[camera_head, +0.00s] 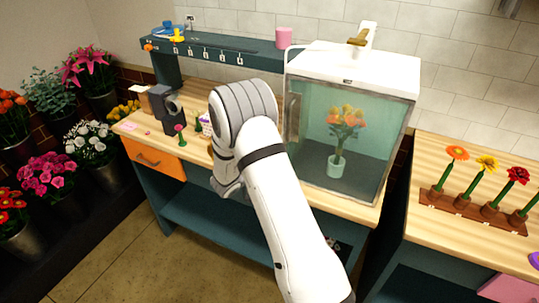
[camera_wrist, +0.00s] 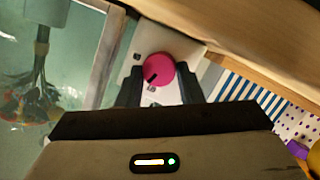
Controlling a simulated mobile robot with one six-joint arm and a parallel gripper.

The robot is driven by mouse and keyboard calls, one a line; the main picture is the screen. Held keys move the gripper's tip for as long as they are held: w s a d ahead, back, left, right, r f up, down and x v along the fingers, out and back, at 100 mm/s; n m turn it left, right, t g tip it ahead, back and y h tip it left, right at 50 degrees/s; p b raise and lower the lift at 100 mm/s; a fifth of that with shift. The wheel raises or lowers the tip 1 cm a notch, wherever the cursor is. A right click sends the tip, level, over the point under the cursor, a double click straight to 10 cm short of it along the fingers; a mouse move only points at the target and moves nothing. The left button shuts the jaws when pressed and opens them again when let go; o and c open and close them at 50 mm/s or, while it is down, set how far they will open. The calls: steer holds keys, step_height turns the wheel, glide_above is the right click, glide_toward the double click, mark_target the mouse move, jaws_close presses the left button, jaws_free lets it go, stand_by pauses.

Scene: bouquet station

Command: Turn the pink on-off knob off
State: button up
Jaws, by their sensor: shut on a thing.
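The pink knob (camera_wrist: 158,69) is round, with a dark pointer mark aimed toward the lower left in the wrist view. It sits on a pale panel (camera_wrist: 160,38) with small dark markings around it. My gripper (camera_wrist: 158,80) has one dark finger on each side of the knob and is shut on it. In the head view my white arm hides the knob and my gripper's fingers.
Beside the panel stands a glass-fronted cabinet (camera_head: 400,85) with an orange bouquet (camera_head: 346,122) inside. A teal shelf (camera_head: 235,50) carries a pink cylinder (camera_head: 283,37). At the right, a flower rack (camera_head: 470,213) stands on another table. Striped paper (camera_wrist: 245,92) lies near the knob.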

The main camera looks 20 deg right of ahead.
steer(key=shift+f+n+h+p, duration=0.1)
steer(key=shift+n+h+p, duration=0.25)
steer(key=shift+n, duration=0.25)
steer(key=shift+g, duration=0.3)
steer(key=o, duration=0.7)
steer(key=shift+a, duration=0.1)
steer(key=b+v, duration=0.1)
steer(key=v, duration=0.6)
steer(key=shift+s+a, duration=0.2)
steer(key=shift+a, duration=0.1)
